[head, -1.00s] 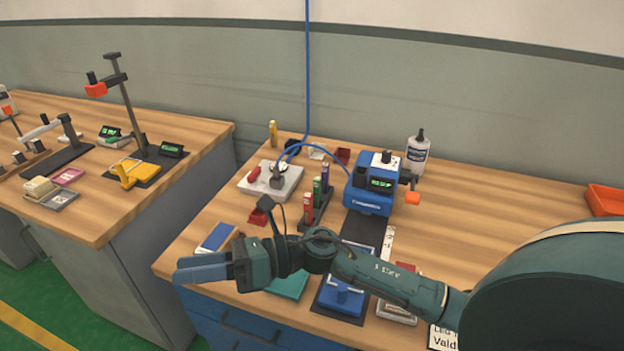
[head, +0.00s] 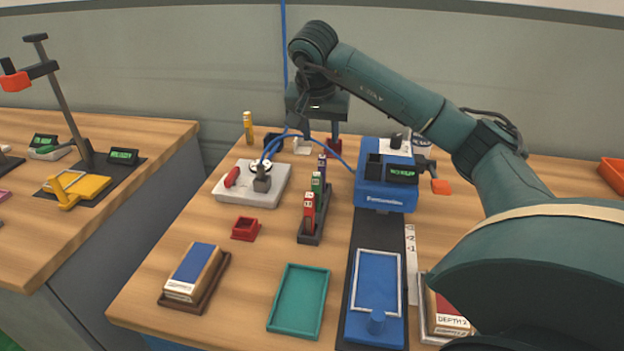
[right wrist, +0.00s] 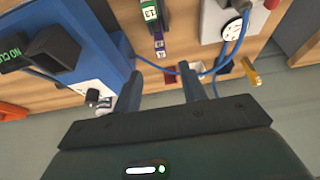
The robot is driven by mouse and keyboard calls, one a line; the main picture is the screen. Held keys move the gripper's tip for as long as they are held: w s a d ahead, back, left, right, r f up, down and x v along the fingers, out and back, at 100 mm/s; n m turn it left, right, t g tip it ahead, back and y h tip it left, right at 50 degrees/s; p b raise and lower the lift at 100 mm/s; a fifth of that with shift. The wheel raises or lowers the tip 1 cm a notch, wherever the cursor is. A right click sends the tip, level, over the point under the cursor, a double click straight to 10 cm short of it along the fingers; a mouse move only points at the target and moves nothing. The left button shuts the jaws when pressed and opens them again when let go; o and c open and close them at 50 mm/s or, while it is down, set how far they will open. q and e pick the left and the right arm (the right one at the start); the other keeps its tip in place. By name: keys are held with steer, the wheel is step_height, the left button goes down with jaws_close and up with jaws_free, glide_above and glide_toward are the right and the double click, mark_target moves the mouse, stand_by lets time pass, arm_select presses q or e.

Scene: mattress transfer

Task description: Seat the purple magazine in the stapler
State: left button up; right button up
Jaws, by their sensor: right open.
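The purple magazine (head: 321,166) stands at the far end of a dark rack (head: 331,218), behind a green magazine (head: 317,186) and a red magazine (head: 309,210). It also shows in the right wrist view (right wrist: 159,45). The blue stapler (head: 385,190) stands right of the rack, with a display on its head; it fills the left of the right wrist view (right wrist: 75,35). My right gripper (head: 318,128) hangs fingers down above the back of the bench, behind the purple magazine. Its fingers are apart (right wrist: 162,88) with nothing between them. My left gripper is out of view.
A white block with a gauge (head: 252,190) is left of the rack, with a blue hose running to the stapler. A small red tray (head: 245,229), a teal tray (head: 299,301) and a blue fixture (head: 376,285) lie in front. Bare wood lies between rack and red tray.

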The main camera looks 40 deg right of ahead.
mark_target(323, 165)
steer(key=x, duration=0.6)
steer(key=shift+s+f, duration=0.1)
steer(key=shift+s, duration=0.1)
steer(key=shift+w+b+x, duration=0.2)
steer(key=shift+b+x, duration=0.25)
steer(key=shift+x, duration=2.6)
steer(key=shift+a, duration=0.1)
jaws_close()
